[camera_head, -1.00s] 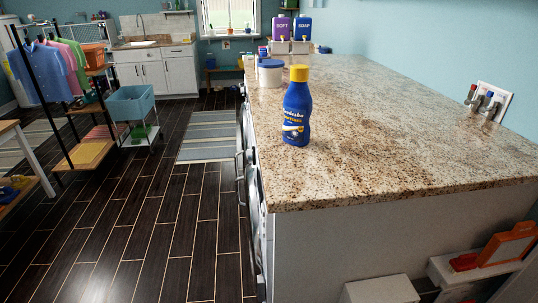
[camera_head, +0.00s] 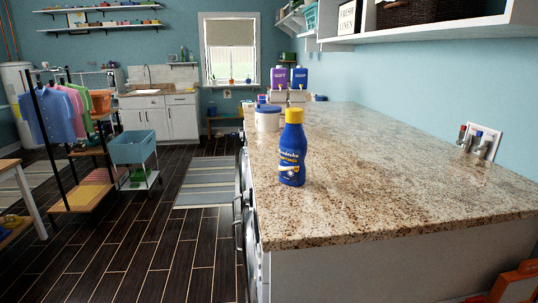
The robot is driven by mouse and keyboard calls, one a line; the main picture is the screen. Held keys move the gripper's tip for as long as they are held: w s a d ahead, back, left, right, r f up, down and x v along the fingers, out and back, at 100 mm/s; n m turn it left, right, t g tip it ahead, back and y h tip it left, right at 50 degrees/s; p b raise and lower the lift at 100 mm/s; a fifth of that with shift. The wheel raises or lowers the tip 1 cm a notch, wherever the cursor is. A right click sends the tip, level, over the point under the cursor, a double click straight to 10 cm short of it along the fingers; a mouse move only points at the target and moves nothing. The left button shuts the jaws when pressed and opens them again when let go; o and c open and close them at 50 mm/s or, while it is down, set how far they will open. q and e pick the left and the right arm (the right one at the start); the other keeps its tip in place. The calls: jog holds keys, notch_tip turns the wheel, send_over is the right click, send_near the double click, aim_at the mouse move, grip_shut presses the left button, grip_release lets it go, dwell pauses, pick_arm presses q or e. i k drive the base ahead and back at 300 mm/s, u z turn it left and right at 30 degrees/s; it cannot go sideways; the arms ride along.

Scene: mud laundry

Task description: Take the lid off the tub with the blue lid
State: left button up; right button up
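The white tub (camera_head: 267,121) stands upright on the granite counter, behind and to the left of a blue bottle. Its blue lid (camera_head: 268,108) sits on top of it. Neither of my grippers shows in the head view.
The blue bottle with a yellow cap (camera_head: 292,150) stands in front of the tub near the counter's left edge. Purple (camera_head: 279,78) and blue (camera_head: 299,78) dispensers stand behind it. The granite counter (camera_head: 400,185) is clear to the right. A shelf (camera_head: 420,32) hangs above. Dark floor lies left.

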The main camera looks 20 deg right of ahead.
aim_at(263, 109)
jog(key=u, duration=0.7)
jog(key=i, duration=2.3)
jog(key=z, duration=0.2)
jog(key=i, duration=1.9)
jog(key=z, duration=2.1)
jog(key=i, duration=0.95)
jog(key=z, duration=0.75)
